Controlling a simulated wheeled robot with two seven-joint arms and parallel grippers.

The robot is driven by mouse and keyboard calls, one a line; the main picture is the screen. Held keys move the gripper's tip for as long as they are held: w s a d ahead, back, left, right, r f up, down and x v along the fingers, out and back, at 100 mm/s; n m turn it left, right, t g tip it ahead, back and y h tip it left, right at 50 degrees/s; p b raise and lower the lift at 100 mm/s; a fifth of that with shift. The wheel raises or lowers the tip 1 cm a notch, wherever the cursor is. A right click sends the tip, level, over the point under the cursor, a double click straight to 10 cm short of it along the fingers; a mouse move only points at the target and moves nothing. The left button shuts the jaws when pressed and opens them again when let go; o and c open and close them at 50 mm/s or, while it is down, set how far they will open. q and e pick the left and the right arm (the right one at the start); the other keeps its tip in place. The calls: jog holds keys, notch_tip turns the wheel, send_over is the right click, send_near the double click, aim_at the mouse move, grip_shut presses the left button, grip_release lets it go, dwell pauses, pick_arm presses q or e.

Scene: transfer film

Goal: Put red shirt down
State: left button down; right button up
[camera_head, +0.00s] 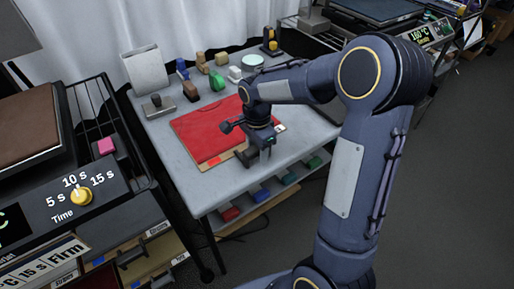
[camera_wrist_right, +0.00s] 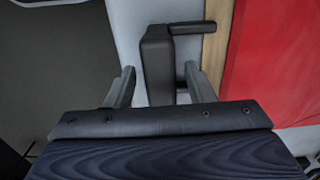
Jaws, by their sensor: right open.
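The red shirt (camera_head: 210,128) lies flat on a thin wooden board (camera_head: 212,162) on the grey table. In the right wrist view the shirt (camera_wrist_right: 280,65) fills the right side, with the board's wooden edge (camera_wrist_right: 214,55) beside it. My right gripper (camera_head: 258,154) is low at the board's near right edge. Its fingers (camera_wrist_right: 160,88) are open on both sides of a black handle (camera_wrist_right: 157,60), which reaches toward the board's edge. I cannot tell whether the fingers touch the handle. My arm and wrist hide part of the shirt's right side. My left gripper is not in view.
Several stamps and small blocks (camera_head: 216,80) stand along the table's back, with a round pale green pad (camera_head: 252,60). A press with a time dial (camera_head: 81,196) stands at the left. Coloured blocks (camera_head: 262,194) sit below the table's front edge.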

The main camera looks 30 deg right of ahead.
jog(key=shift+r, duration=0.1)
jog(key=shift+r, duration=0.3)
notch_tip(320, 180, up, 11)
jog(key=p, duration=0.2)
jog(key=s+r+n+t+y, duration=0.1)
jog(key=s+r+n, duration=0.15)
jog(key=s, duration=0.35)
jog(key=s+a+f+n+t+y, duration=0.1)
jog(key=s+a+n+t, duration=0.1)
jog(key=s+n, duration=0.4)
jog(key=s+a+f+n+t+y, duration=0.1)
jog(key=s+a+f+n+t, duration=0.1)
jog(key=s+a+n, duration=0.3)
jog(key=s+n, duration=0.2)
jog(key=s, duration=0.2)
jog(key=shift+s+a+t+y, duration=0.2)
jog(key=shift+t+y, duration=0.1)
jog(key=shift+y, duration=0.1)
